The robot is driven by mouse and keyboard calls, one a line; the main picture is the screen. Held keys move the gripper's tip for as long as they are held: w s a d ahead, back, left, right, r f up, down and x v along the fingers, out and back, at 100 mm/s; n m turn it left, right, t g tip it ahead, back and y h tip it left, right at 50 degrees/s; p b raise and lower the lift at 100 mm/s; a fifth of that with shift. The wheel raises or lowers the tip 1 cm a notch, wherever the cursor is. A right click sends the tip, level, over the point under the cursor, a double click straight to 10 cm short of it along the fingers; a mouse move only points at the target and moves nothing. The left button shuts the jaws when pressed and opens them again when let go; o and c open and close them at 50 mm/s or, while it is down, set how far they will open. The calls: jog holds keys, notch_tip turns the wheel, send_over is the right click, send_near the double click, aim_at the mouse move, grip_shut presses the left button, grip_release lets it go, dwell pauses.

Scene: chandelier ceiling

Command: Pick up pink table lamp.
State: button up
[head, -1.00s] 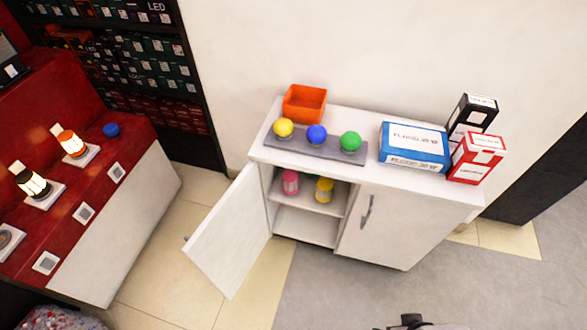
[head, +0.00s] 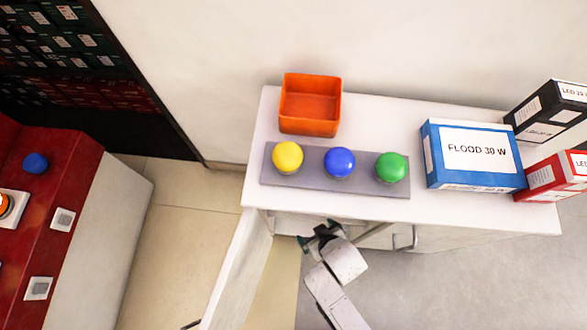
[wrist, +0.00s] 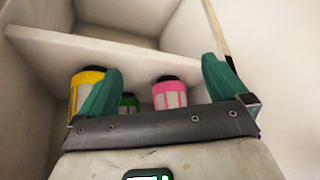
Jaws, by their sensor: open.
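The pink table lamp (wrist: 165,88) shows in the wrist view, with pink bands around a pale middle and a dark end. My gripper (wrist: 162,68) is open, and the lamp appears between its two teal fingers; I see no contact. In the head view, my gripper (head: 318,236) is at the open front of the white cabinet (head: 430,206), under its top. The cabinet top hides the pink lamp there. A yellow lamp (wrist: 82,88) is left of the left finger in the wrist view, and a green lamp (wrist: 129,102) is partly hidden between yellow and pink.
The open cabinet door (head: 240,265) stands left of my arm. On top are an orange bin (head: 310,125), a grey board (head: 290,184) with yellow, blue and green domes, and a blue box (head: 472,182). A red display counter (head: 60,180) stands at the left.

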jog(key=w+a, duration=0.2)
jog(key=w, duration=0.1)
jog(key=w+a+b, duration=0.1)
jog(key=w+a, duration=0.1)
jog(key=w, duration=0.2)
jog(key=w+a, duration=0.2)
jog(key=w, duration=0.1)
jog(key=shift+w+a+f+b, duration=0.15)
jog(key=shift+w+a+b, duration=0.25)
jog(key=shift+w+f, duration=0.1)
jog(key=shift+f, duration=0.3)
jog(key=shift+c, duration=0.4)
jog(key=c, duration=1.2)
jog(key=shift+r, duration=0.1)
